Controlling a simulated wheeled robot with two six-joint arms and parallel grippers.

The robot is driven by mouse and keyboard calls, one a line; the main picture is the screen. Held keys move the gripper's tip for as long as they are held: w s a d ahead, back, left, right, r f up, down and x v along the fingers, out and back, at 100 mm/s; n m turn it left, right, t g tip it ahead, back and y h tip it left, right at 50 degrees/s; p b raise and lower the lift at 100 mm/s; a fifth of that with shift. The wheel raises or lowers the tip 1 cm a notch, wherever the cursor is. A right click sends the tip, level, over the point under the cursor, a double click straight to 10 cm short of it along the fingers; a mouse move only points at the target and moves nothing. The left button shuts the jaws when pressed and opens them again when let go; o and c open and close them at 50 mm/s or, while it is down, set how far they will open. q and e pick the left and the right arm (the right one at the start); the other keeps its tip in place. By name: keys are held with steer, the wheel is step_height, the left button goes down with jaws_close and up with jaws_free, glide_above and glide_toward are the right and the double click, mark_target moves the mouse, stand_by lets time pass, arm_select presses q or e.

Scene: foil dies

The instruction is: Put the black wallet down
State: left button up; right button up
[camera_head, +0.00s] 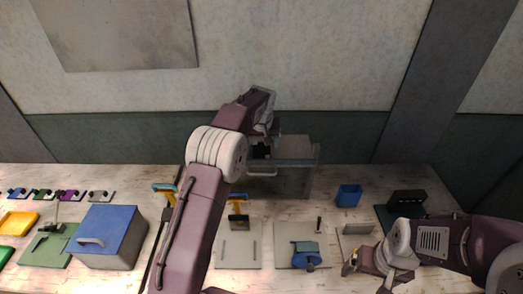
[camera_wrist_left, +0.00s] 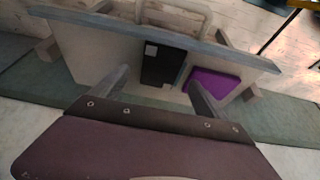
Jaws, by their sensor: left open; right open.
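The black wallet (camera_wrist_left: 163,64) lies in the left wrist view on a grey surface of the stand, beside a purple wallet-like piece (camera_wrist_left: 213,83). My left gripper (camera_wrist_left: 160,90) is open, one finger to each side of the black wallet's near end. No grip on it shows; I cannot tell whether a finger touches it. In the head view my left gripper (camera_head: 267,128) is over the grey stand (camera_head: 294,148), and the arm hides part of the stand. My right gripper (camera_head: 366,274) is open and empty, low over the table at the right.
A blue-lidded box (camera_head: 107,230) and a green board (camera_head: 45,248) stand at the left. A blue cup (camera_head: 348,195) and a black block (camera_head: 406,198) are right of the stand. Grey plates with tools (camera_head: 238,248) lie in front. The wall is close behind.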

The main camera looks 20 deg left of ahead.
arm_select(q)
steer(key=v, duration=0.7)
steer(key=shift+r+b, duration=0.25)
steer(key=shift+b, duration=0.1)
steer(key=shift+s+d, duration=0.1)
steer(key=shift+s, duration=0.05)
steer(key=s+f+m+g, duration=0.1)
steer(key=s+f, duration=0.4)
steer(key=s, duration=0.5)
steer(key=s+f+m+g+h, duration=0.1)
steer(key=s+f, duration=0.4)
steer(key=s, duration=0.6)
steer(key=s+f+m+g, duration=0.1)
steer(key=s+f, duration=0.4)
steer(key=s, duration=0.5)
steer(key=shift+s+d+f, duration=0.3)
steer(key=shift+d, duration=0.2)
step_height(320, 180, down, 13)
steer(key=b, duration=1.2)
steer(key=shift+r+b, duration=0.15)
steer(key=shift+b, duration=0.25)
